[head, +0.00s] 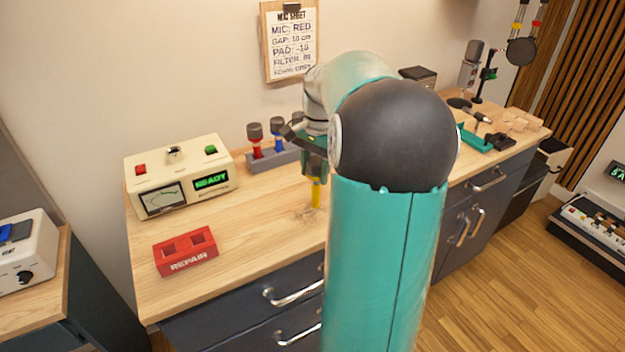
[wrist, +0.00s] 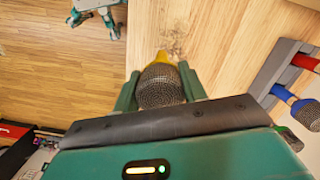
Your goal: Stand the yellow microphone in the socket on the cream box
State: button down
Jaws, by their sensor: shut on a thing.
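My gripper (head: 316,170) is shut on the yellow microphone (head: 316,194), whose handle points down over the worktop. I cannot tell whether its lower end touches the wood. In the wrist view the microphone's grey mesh head (wrist: 160,88) sits between the two fingers, with a bit of yellow beyond it. The cream box (head: 147,186) stands on the worktop to the left of my gripper. It has a dial, a green READY display, a red and a green button, and a small dark socket (head: 174,152) on top.
A grey rack (head: 277,160) with red and blue microphones stands behind, between the box and my gripper. A red REPAIR block (head: 186,252) lies in front of the box. The worktop (head: 240,228) between block and gripper is clear. A clipboard (head: 290,42) hangs on the wall.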

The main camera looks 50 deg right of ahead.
jog(key=shift+w+f, duration=0.25)
jog(key=shift+f, duration=0.1)
jog(key=shift+w+f, duration=0.15)
jog(key=shift+f, duration=1.55)
jog(key=c, duration=0.8)
grip_release()
jog(key=r, duration=0.4)
jog(key=d+r, duration=0.1)
jog(key=r, duration=0.7)
jog(key=shift+d+r, duration=0.1)
jog(key=shift+d, duration=0.05)
